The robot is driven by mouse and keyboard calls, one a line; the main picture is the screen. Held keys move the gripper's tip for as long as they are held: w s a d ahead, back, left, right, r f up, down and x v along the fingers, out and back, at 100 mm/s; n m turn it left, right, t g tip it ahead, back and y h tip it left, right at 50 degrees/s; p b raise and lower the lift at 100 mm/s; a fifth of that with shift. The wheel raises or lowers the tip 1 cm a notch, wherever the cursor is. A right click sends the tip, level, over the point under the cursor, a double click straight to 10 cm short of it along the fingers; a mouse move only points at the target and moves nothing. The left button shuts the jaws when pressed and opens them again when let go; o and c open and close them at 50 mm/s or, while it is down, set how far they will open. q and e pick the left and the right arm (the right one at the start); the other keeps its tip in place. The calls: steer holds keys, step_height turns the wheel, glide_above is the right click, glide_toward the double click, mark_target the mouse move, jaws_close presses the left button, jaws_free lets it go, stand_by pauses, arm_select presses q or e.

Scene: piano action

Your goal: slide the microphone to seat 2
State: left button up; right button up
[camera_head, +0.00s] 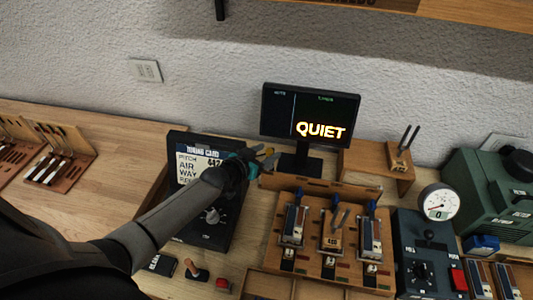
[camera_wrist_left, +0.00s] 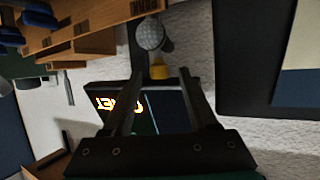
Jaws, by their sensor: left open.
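My left gripper (camera_head: 258,162) reaches in from the left, over the right edge of the tuning device, just left of the screen's stand. In the left wrist view its two fingers (camera_wrist_left: 158,82) are spread apart. A rounded grey mesh head (camera_wrist_left: 150,34), which looks like the microphone, shows just beyond the fingertips with a yellow part (camera_wrist_left: 158,70) below it. The yellow part lies in line with the gap between the fingers; contact cannot be told. In the head view the microphone is hard to make out beside the gripper. I cannot read any seat numbers. My right gripper is out of view.
A dark screen (camera_head: 281,115) reads QUIET. A wooden rack (camera_head: 311,240) with several key units stands right of my arm. The black tuning device (camera_head: 205,238) is partly under my arm. A dial gauge (camera_head: 438,204) and green machine (camera_head: 480,190) stand at the right.

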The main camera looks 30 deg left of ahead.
arm_select(q)
steer(key=shift+w+f, duration=0.1)
steer(key=shift+w, duration=0.1)
steer(key=shift+c, duration=0.2)
jaws_close()
stand_by(1.2)
